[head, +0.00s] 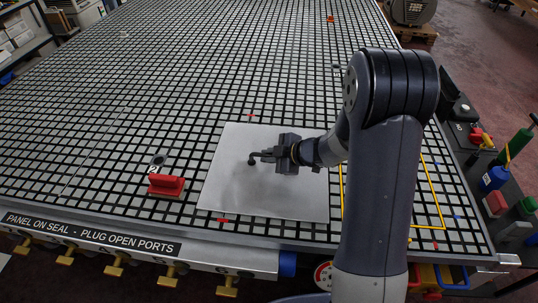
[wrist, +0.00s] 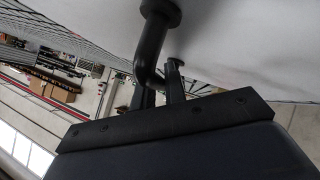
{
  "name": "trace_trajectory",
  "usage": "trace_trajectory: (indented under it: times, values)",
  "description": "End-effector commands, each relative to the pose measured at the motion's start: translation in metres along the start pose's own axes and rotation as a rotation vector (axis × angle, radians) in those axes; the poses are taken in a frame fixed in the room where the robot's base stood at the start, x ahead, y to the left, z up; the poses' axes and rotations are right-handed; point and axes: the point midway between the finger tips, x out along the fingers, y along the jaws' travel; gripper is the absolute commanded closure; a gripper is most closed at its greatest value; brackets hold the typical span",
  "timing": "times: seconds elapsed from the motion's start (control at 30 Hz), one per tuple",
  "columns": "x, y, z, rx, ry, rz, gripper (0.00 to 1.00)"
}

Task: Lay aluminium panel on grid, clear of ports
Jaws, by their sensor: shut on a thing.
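The aluminium panel (head: 235,190) is a pale grey flat sheet over the near middle of the grid table (head: 190,85), level or nearly so. I cannot tell whether it touches the grid or hangs just above it. My gripper (head: 262,157) is over the panel, shut on a dark bent handle that stands on the panel's face. In the wrist view the handle (wrist: 150,45) has a round foot against the panel (wrist: 235,40), and my gripper's fingers (wrist: 160,85) close on its lower end. A dark ring port (head: 158,160) marked 2 shows left of the panel, apart from it.
A red block with a handle (head: 166,186) stands on the grid left of the panel. Small red marks lie at the panel's far edge (head: 251,115) and near edge (head: 222,220). A yellow outline (head: 435,190) is at right, partly behind my arm. The far grid is mostly clear.

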Motion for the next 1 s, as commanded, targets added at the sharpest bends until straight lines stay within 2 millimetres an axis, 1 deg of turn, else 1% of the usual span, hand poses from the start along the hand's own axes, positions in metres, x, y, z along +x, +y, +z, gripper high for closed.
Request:
trace_trajectory:
  times: [0.17,0.2,0.5,0.77,0.87,1.0]
  values:
    - [0.002,0.0,0.001,-0.002,0.002,0.003,1.0]
    - [0.001,0.0,0.001,-0.002,0.002,0.003,0.86]
    - [0.002,-0.001,0.002,-0.001,0.001,0.001,0.62]
    - [0.0,-0.003,0.003,0.001,-0.002,-0.001,0.62]
    - [-0.01,-0.001,0.002,0.0,-0.002,0.001,0.62]
    - [-0.035,0.0,0.002,0.0,-0.002,0.004,0.62]
